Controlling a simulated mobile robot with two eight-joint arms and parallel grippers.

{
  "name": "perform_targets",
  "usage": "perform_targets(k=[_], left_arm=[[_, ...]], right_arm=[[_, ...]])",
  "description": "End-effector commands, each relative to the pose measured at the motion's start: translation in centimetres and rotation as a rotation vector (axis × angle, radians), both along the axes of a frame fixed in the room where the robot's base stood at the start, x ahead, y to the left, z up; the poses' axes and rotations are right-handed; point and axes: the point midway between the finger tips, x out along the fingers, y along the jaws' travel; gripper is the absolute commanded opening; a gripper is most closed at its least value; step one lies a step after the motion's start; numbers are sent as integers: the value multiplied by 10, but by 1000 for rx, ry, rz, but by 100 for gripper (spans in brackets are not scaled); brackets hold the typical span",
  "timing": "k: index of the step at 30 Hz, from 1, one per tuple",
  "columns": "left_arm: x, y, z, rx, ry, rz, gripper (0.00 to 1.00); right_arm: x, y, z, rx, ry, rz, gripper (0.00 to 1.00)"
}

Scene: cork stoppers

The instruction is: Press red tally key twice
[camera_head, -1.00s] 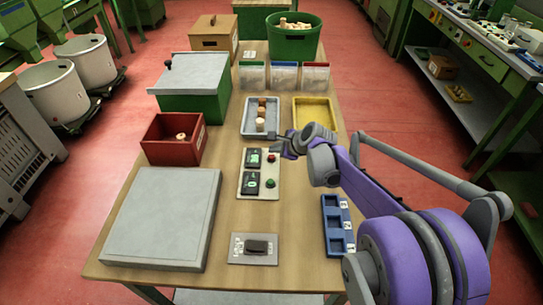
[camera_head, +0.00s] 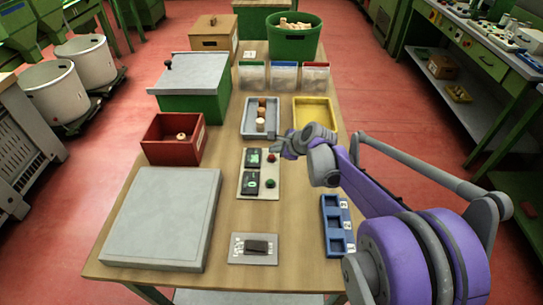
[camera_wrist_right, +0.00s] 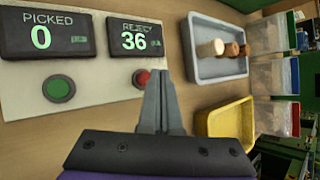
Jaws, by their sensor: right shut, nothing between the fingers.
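The tally panel (camera_head: 258,193) lies on the table with two dark displays. The red tally key (camera_head: 271,157) is beside the upper display; in the right wrist view the red key (camera_wrist_right: 142,77) sits below the display (camera_wrist_right: 139,37) reading REJECT 36. The green key (camera_wrist_right: 58,89) is below the display (camera_wrist_right: 45,34) reading PICKED 0. My right gripper (camera_head: 276,147) is shut and empty, its tips close by the red key. In the right wrist view the fingers (camera_wrist_right: 157,76) hide the key's right edge; I cannot tell whether they touch it. My left gripper is not in view.
A grey tray (camera_head: 247,128) with several corks and a yellow tray (camera_head: 336,118) lie beyond the panel. A red box (camera_head: 165,150) and a grey slab (camera_head: 160,217) are to the left. A blue holder (camera_head: 336,226) is to the right, a grey plate (camera_head: 239,257) in front.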

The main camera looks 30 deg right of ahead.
Motion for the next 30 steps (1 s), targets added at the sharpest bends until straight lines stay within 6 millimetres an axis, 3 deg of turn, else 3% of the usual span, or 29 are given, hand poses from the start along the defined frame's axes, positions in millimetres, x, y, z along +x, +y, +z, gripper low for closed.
perform_targets(k=[30], left_arm=[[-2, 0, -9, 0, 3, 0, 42]], right_arm=[[0, 0, -11, 0, 0, 0, 0]])
